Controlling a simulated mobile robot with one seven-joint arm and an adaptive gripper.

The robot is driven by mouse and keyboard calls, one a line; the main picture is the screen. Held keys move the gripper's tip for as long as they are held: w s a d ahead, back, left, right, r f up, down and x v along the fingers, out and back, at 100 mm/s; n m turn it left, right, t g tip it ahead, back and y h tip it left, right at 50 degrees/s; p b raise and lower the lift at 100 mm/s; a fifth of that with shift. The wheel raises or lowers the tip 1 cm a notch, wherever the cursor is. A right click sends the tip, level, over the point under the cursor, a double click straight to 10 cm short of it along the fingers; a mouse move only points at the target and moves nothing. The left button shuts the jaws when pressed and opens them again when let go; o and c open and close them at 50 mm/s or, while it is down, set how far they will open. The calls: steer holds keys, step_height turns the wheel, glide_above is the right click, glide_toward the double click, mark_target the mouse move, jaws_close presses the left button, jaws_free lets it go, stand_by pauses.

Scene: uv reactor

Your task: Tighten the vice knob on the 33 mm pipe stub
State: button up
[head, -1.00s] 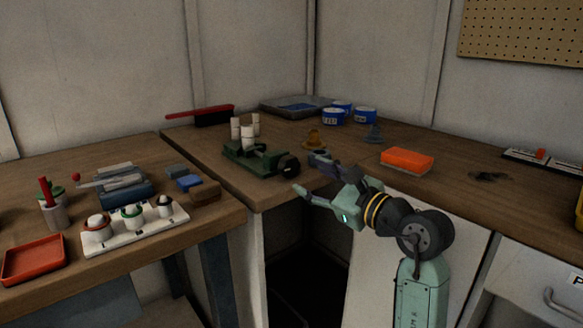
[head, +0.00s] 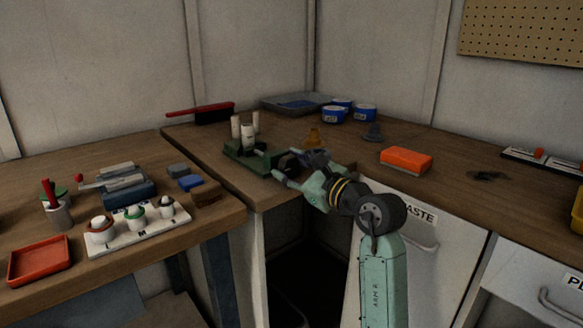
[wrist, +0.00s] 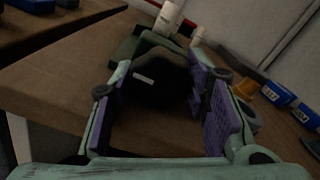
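The green vice (head: 243,155) stands near the front edge of the far bench, and its body also shows in the wrist view (wrist: 150,43). A pale pipe stub (head: 248,137) stands upright at its jaws; its top end shows in the wrist view (wrist: 168,17). The black vice knob (wrist: 160,82) faces my gripper (wrist: 162,90). My gripper, seen also in the head view (head: 291,165), is open, with one purple-padded finger on each side of the knob. I cannot tell whether the pads touch it. In the head view the fingers partly cover the knob.
Pale cylinders (head: 236,126) stand behind the vice. An amber cone-shaped piece (head: 313,139) and blue tubs (head: 364,113) are beyond my gripper. An orange sponge-like block (head: 405,159) lies to the right. Bench around that block is mostly clear.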

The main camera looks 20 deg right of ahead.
steer(key=c, duration=0.6)
steer(key=m+p, duration=0.2)
steer(key=m, duration=0.1)
steer(key=shift+r, duration=0.1)
steer(key=shift+m+p, duration=0.9)
steer(key=shift+m, duration=0.5)
steer(key=o, duration=0.9)
